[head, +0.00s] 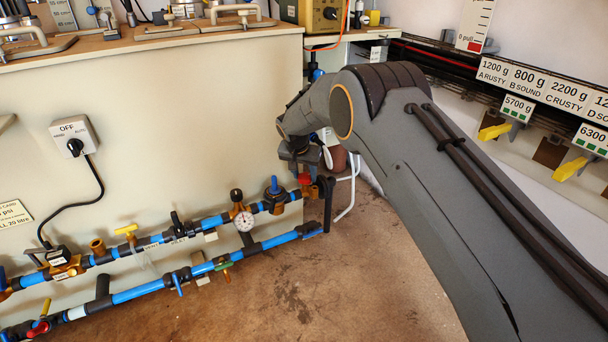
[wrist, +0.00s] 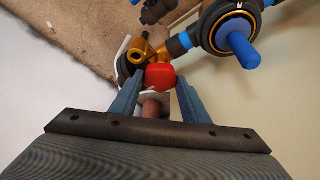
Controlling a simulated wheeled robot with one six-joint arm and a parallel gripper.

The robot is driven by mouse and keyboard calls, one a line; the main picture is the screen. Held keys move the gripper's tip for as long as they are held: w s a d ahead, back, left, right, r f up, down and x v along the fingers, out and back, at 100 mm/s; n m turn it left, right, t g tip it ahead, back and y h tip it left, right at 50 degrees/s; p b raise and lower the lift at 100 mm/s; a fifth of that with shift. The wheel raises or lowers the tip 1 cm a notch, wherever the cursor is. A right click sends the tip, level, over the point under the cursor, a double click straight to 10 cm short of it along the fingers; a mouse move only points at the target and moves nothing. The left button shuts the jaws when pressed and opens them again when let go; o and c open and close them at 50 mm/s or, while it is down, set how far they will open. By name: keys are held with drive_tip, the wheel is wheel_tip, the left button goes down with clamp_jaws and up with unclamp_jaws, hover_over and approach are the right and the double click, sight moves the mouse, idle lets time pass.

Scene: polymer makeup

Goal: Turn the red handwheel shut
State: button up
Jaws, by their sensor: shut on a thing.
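The red handwheel (head: 304,179) sits on a brass valve at the right end of the upper blue pipe, low by the wall panel. It also shows in the wrist view as a round red knob (wrist: 160,77) with the brass body (wrist: 144,53) beyond it. My gripper (wrist: 158,82) has one blue-grey finger on each side of the red handwheel and is shut on it. In the head view my arm's end is just above the handwheel, and the fingers are hard to make out there.
A blue-handled valve (head: 274,187) and a pressure gauge (head: 244,221) stand left of the handwheel on the same pipe. A black vertical pipe (head: 328,203) is close on its right. A lower blue pipe (head: 137,291) runs below. The brown floor (head: 345,275) in front is clear.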

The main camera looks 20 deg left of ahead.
idle(0.5)
drive_tip(key=o, duration=1.1)
drive_tip(key=shift+c, duration=0.2)
drive_tip(key=p+v, duration=0.2)
drive_tip(key=v, duration=0.5)
drive_tip(key=shift+r+p, duration=0.3)
drive_tip(key=shift+r, duration=0.1)
drive_tip(key=shift+s, duration=0.2)
